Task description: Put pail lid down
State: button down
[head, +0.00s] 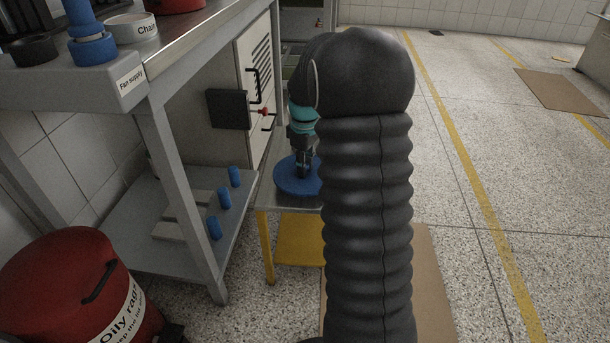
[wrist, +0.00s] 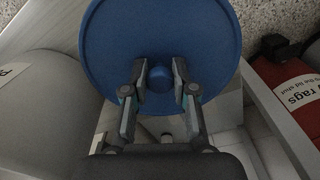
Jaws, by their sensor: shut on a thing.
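The pail lid is a round blue disc with a blue knob in its middle. It shows in the head view (head: 288,186), partly hidden behind my black arm, and fills the upper middle of the wrist view (wrist: 110,40). My gripper (head: 303,174) is above the lid, with its fingers closed on both sides of the knob, as the wrist view shows (wrist: 160,77). In the head view the lid looks level over a low metal-topped stand (head: 263,198). I cannot tell whether it touches the top.
A red oily-rags can (head: 70,290) stands at front left. A grey workbench (head: 165,150) with blue cylinders on its lower shelf is at left. A yellow step (head: 298,240) is below the stand. A pale rounded body (wrist: 45,115) lies left in the wrist view. Floor at right is open.

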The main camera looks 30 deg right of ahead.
jog(key=shift+f, duration=1.65)
jog(key=shift+f, duration=0.15)
jog(key=c, duration=0.9)
grip_release()
notch_tip(320, 180, up, 12)
jog(key=shift+r+p, duration=0.15)
jog(key=shift+p, duration=0.65)
jog(key=s+a+r+m+t, duration=0.2)
jog(key=s+a+r, duration=0.2)
jog(key=s+a, duration=0.45)
jog(key=s+a+r+m+t, duration=0.25)
jog(key=s+a+r, duration=0.2)
jog(key=s, duration=0.75)
jog(key=s+a+f, duration=0.1)
jog(key=s, duration=0.1)
jog(key=s+a+f+m, duration=0.1)
jog(key=s, duration=0.2)
jog(key=s+a+f+m+t, duration=0.1)
jog(key=s, duration=0.1)
jog(key=shift+s+a+f, duration=0.2)
jog(key=shift+s+a, duration=0.1)
jog(key=shift+s, duration=0.05)
